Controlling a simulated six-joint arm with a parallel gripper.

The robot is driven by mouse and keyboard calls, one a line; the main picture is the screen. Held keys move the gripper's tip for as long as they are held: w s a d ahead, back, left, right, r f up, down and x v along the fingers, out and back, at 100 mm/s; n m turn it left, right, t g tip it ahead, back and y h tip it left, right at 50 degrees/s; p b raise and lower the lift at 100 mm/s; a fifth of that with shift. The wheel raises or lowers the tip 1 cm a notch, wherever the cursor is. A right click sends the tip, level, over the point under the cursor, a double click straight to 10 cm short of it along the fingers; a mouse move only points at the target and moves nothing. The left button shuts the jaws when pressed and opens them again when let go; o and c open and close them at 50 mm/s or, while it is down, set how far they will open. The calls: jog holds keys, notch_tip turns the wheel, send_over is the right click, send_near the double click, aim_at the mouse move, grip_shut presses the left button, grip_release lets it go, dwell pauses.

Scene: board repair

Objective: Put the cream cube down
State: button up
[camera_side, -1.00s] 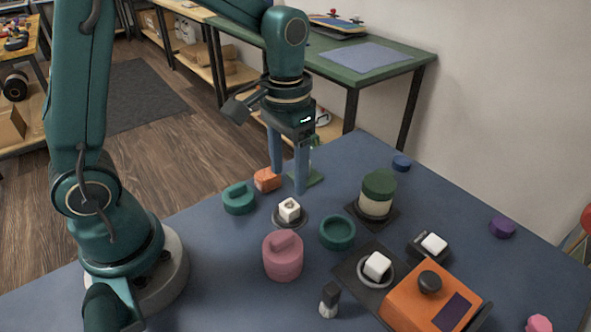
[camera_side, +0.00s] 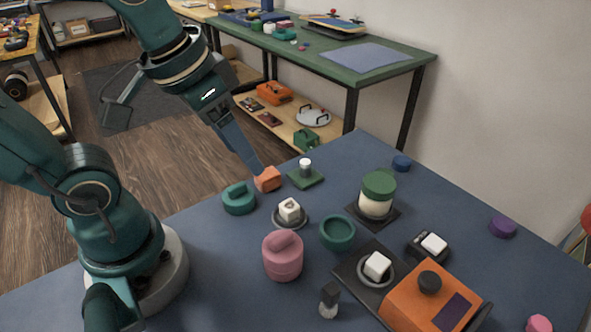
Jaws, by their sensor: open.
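Several whitish cubes are in view, and I cannot tell which is the cream cube. One (camera_side: 289,210) with a mark on its top sits in a small round dark dish near the middle of the blue table. Another (camera_side: 377,264) sits on a grey ring beside an orange device. A third white block (camera_side: 434,243) sits on a dark holder to the right. My gripper (camera_side: 259,172) is tilted, with its fingertips at or just behind an orange block (camera_side: 267,180). Its fingers overlap in this view. It is open, and no cube shows in it.
A green plate with a white-topped peg (camera_side: 305,168) lies right of the orange block. Around stand a teal piece (camera_side: 239,198), a pink lidded pot (camera_side: 283,257), a teal ring (camera_side: 337,232), a green-lidded jar (camera_side: 377,195) and the orange device (camera_side: 431,302).

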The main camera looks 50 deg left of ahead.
jog(key=shift+s+f+t, duration=0.25)
jog(key=shift+s+t, duration=0.1)
jog(key=shift+s, duration=0.2)
jog(key=shift+s+f+t, duration=0.25)
jog(key=shift+s+t, duration=0.1)
jog(key=shift+s, duration=0.15)
